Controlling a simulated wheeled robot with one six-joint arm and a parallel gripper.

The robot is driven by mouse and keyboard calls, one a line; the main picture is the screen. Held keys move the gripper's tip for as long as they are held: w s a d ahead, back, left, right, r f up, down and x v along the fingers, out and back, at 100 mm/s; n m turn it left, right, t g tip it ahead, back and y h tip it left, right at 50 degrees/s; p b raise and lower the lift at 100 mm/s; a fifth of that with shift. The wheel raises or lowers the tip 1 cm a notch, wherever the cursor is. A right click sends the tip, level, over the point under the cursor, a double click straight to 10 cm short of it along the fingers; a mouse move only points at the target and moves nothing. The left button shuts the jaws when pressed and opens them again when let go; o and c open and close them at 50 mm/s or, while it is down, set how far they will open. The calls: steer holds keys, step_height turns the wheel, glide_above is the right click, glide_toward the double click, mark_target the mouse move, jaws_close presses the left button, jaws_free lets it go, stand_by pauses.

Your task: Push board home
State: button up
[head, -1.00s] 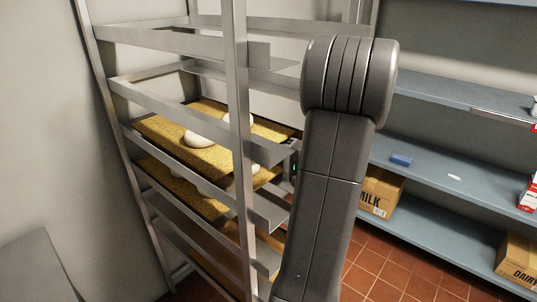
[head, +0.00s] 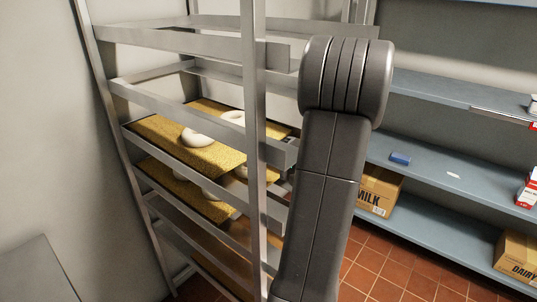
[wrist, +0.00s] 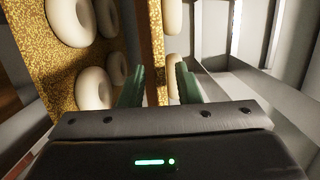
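In the head view an upper board (head: 157,132) with a yellow grainy top and pale bagels lies in a metal rack (head: 252,60). A second yellow board (head: 188,188) with bagels lies a level below. Their right ends are partly hidden by the front post and rails. My gripper is hidden behind my arm in the head view. In the wrist view my gripper (wrist: 158,84) has its two green fingers apart. A board with bagels (wrist: 45,25) fills the left, and a narrow strip of another board (wrist: 157,45) shows beyond the gap between the fingers. I cannot tell whether a finger touches either.
The rack's front post and rails stand close to my arm. Blue wall shelves (head: 440,176) with a milk carton box (head: 380,190) and a small blue item (head: 400,158) are at the right. The tiled floor (head: 385,255) between shows clear. A grey surface (head: 35,272) is at lower left.

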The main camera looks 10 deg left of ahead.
steer(key=shift+o, duration=0.7)
steer(key=b+v, duration=0.1)
steer(key=v, duration=0.6)
steer(key=shift+w+a, duration=0.1)
steer(key=p+x, duration=0.1)
steer(key=x, duration=0.5)
steer(key=shift+a, duration=0.4)
steer(key=shift+d, duration=0.15)
